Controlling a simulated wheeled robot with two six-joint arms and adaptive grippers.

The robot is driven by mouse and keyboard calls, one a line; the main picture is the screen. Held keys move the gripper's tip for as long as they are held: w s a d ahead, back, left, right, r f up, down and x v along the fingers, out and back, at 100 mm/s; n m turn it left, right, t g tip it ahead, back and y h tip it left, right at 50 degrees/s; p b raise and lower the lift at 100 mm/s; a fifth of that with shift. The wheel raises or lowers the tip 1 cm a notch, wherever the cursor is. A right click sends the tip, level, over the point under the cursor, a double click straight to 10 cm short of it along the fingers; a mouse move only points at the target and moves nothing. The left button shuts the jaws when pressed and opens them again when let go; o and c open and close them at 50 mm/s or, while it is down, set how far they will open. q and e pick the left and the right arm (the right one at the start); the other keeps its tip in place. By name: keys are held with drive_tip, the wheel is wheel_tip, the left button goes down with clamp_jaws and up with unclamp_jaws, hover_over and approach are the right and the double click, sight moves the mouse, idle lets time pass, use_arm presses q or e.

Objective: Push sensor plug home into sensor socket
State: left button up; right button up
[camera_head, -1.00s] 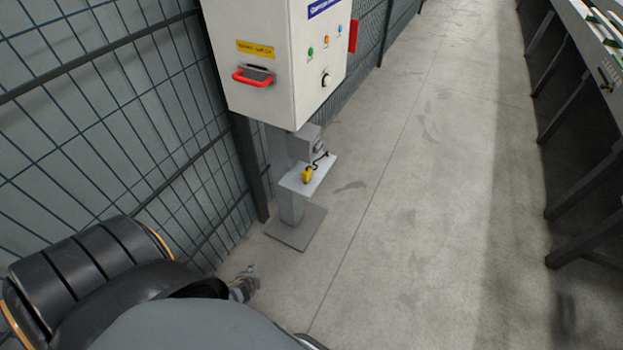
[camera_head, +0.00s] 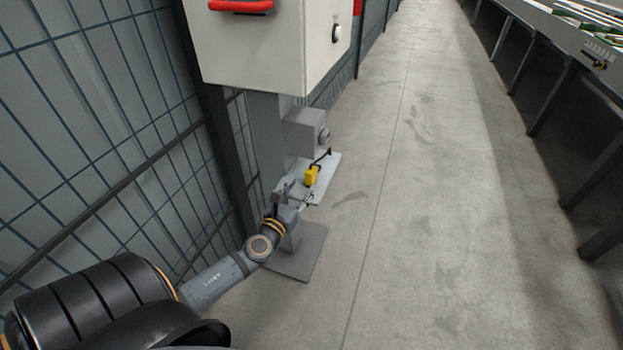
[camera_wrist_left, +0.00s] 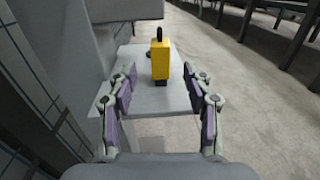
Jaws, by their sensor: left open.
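The yellow sensor plug (camera_head: 311,175) stands on a small light-grey shelf (camera_head: 325,187) on the post under the cabinet. A dark cable rises from it towards a grey box (camera_head: 305,131), which has a dark round fitting on its side; I cannot tell whether this is the sensor socket. My left gripper (camera_head: 302,196) is at the near edge of the shelf, close to the plug. In the left wrist view the left gripper (camera_wrist_left: 160,108) is open and empty, with the plug (camera_wrist_left: 160,59) ahead between its fingers and apart from them. My right gripper is not in view.
A white control cabinet (camera_head: 265,50) with a red handle hangs above the shelf. A wire mesh fence (camera_head: 90,120) runs along the left. A long table (camera_head: 560,45) stands at the far right. The concrete floor between is clear.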

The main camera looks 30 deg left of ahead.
sight(308, 178)
use_arm(q)
drive_tip(key=shift+w+a, duration=0.2)
drive_tip(key=shift+w, duration=0.9)
drive_tip(key=w, duration=0.4)
drive_tip(key=shift+w+a+r, duration=0.1)
drive_tip(key=shift+w+a, duration=0.2)
drive_tip(key=shift+w, duration=0.35)
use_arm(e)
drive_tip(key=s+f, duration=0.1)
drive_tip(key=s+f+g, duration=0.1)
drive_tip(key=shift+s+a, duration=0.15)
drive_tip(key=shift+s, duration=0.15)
use_arm(q)
drive_tip(key=shift+c, duration=0.4)
clamp_jaws()
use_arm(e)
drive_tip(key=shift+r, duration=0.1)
